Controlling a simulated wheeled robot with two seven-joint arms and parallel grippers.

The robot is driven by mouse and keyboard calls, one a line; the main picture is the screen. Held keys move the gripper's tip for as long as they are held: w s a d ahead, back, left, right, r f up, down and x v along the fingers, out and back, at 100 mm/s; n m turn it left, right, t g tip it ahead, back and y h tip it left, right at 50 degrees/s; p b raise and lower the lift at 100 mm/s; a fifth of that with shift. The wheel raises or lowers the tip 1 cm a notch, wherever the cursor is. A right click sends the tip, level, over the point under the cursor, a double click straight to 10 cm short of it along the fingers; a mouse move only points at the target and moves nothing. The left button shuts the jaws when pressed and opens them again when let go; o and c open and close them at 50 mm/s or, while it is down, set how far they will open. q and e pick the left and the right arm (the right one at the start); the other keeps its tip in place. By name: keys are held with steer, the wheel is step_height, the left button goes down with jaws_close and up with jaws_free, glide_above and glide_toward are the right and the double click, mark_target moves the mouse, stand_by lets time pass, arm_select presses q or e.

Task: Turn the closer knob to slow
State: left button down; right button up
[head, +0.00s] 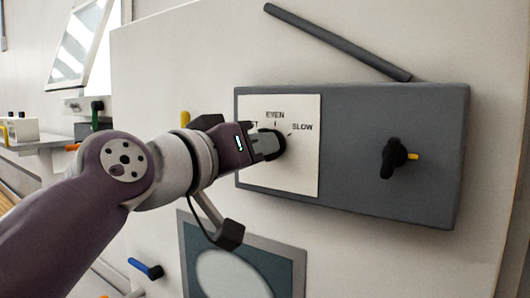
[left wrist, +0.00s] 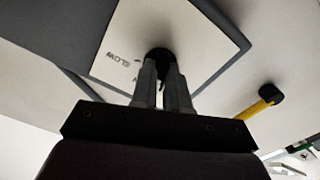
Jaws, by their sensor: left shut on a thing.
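The closer knob is a dark round knob (head: 279,143) on a white label plate (head: 300,178) marked EVEN and SLOW, with a third word partly hidden by my gripper. My left gripper (head: 273,145) is at the knob, with its fingers shut on it. The gripper hides much of the knob, so its pointer direction cannot be told. In the left wrist view the two fingers (left wrist: 163,85) reach the dark knob (left wrist: 159,56), and SLOW reads upside down on the plate (left wrist: 110,35). My right gripper is not in view.
The plate is on a grey box (head: 350,195) on a pale wall panel. A black switch with a yellow tip (head: 393,158) is at the box's right. A grey bar (head: 335,42) slants above. A framed window (head: 240,270) and a blue-handled lever (head: 148,269) are below.

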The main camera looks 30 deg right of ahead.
arm_select(q)
steer(key=shift+m, duration=0.9)
steer(key=shift+m+b, duration=0.85)
steer(key=shift+m, duration=1.55)
